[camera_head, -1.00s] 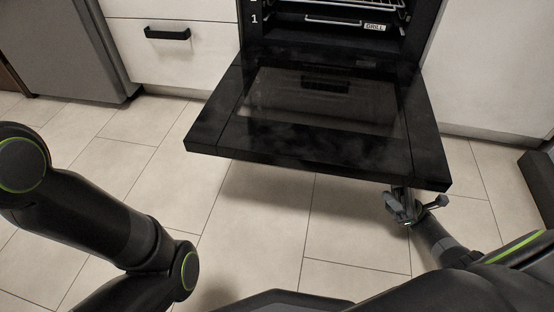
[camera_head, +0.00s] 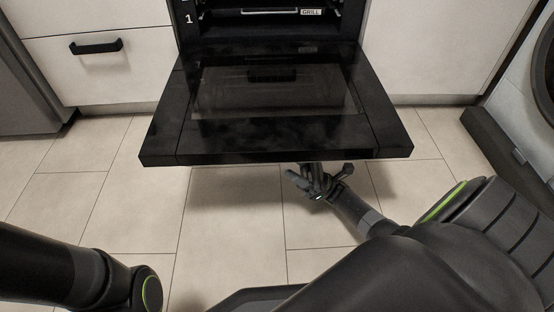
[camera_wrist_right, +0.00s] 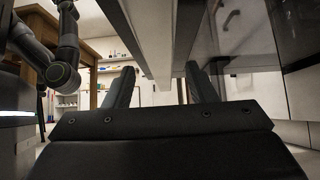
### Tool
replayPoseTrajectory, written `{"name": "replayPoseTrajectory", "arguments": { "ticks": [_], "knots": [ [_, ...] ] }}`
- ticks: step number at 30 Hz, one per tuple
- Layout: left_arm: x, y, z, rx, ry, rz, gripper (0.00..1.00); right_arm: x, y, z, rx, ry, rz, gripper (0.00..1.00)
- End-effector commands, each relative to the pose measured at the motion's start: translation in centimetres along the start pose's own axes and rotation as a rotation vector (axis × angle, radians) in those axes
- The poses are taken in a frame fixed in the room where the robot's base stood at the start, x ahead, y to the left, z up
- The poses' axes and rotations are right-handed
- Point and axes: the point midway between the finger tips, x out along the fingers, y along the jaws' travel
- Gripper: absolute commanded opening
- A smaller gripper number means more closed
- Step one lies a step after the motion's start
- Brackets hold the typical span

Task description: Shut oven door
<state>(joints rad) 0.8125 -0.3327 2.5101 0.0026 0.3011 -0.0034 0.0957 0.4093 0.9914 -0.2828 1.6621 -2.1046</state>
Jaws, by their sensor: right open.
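The black oven door (camera_head: 275,140) hangs wide open, roughly flat, with its glass panel facing up and its front edge towards me. Above it is the oven opening (camera_head: 262,22), with a GRILL label. My right gripper (camera_head: 312,172) is at the door's front edge, right of its middle and apparently just below it. Part of it is hidden by the door, and I cannot tell whether it touches. In the right wrist view its two fingers (camera_wrist_right: 163,82) stand apart with nothing clearly between them. My left arm shows at lower left, but its gripper is out of the picture.
White cabinet fronts flank the oven, with a black-handled drawer (camera_head: 95,47) on the left. A grey appliance (camera_head: 25,85) stands at far left. A dark plinth with a round-doored appliance (camera_head: 543,75) stands at right. The tiled floor before the door is clear.

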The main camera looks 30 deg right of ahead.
Motion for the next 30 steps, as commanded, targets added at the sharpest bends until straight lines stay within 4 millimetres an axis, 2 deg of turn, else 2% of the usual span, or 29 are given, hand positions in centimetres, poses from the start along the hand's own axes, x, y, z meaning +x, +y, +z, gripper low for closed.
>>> {"name": "replayPoseTrajectory", "arguments": {
  "ticks": [1, 6, 12, 24, 25, 30],
  "knots": [
    [-0.5, -0.1, -0.2, 0.0, 0.001, 0.0, 0.36, 0.7, 0.1, -0.7, -0.001, -0.004, 0.003, 0.51],
    [-0.3, -0.1, -0.2, 0.0, 0.0, 0.0, 0.36, 3.0, 0.1, -0.4, -0.001, -0.002, 0.001, 0.51],
    [-0.6, -0.1, -0.3, 0.0, 0.0, 0.0, 0.36, 4.7, 0.0, -0.4, 0.0, 0.0, 0.001, 0.51],
    [-0.6, -0.1, -0.3, -0.001, 0.001, -0.001, 0.36, 5.3, 0.0, -0.3, 0.0, 0.0, -0.001, 0.51],
    [-0.6, -0.1, -0.3, -0.001, 0.001, -0.001, 0.36, 5.3, 0.0, -0.3, 0.0, 0.0, -0.001, 0.5],
    [-0.6, -0.1, -0.3, -0.001, 0.001, 0.0, 0.36, 5.3, 0.0, -0.3, 0.0, 0.0, -0.001, 0.27]
  ]
}}
